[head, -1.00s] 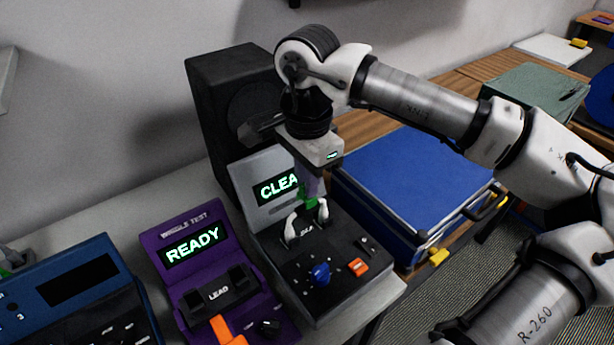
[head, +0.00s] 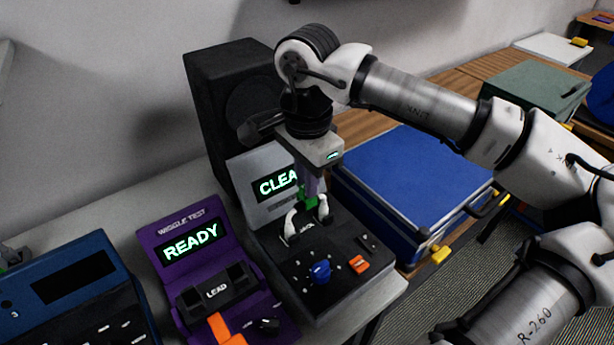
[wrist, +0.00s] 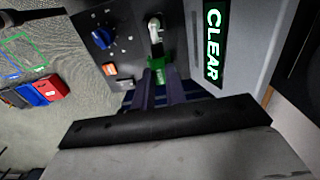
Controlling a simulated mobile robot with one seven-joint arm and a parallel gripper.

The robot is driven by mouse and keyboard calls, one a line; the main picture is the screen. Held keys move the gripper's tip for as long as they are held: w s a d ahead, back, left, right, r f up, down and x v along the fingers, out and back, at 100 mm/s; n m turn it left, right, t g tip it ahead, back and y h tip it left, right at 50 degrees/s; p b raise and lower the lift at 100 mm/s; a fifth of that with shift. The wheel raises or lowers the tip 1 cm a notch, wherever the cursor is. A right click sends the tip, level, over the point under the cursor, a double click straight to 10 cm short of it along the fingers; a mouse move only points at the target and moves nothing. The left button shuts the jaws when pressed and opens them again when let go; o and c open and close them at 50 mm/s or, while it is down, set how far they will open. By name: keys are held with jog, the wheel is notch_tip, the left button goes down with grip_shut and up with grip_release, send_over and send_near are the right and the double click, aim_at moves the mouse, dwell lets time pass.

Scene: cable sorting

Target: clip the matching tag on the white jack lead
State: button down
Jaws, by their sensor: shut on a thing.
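My gripper (head: 311,190) is over the black and grey tester (head: 285,268), pointing down, with its fingers shut on a small green tag (head: 309,203). The wrist view also shows the green tag (wrist: 159,73) between the fingertips. The white jack lead (head: 291,226) stands on the tester panel, with white curved parts on both sides of the tag. In the wrist view a white end of the lead (wrist: 155,29) is just beyond the tag. I cannot tell whether the tag is clipped around the lead or only touches it. The tester's screen reads CLEAR in the wrist view.
A purple wiggle tester (head: 194,262) reading READY stands to the left, with a blue device (head: 75,282) beyond it. A black speaker (head: 215,105) stands behind. A blue case (head: 410,180) is to the right. Red and blue pieces (wrist: 46,88) lie at left in the wrist view.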

jog(key=shift+f+b, duration=0.45)
jog(key=shift+b, duration=0.4)
dwell(0.5)
dwell(0.3)
jog(key=c, duration=1.3)
grip_release()
jog(key=shift+c, duration=0.2)
jog(key=shift+o, duration=0.4)
jog(key=o, duration=0.5)
jog(key=shift+c, duration=0.2)
jog(key=shift+r, duration=0.1)
jog(key=shift+r+p, duration=2.55)
jog(key=shift+r, duration=1.4)
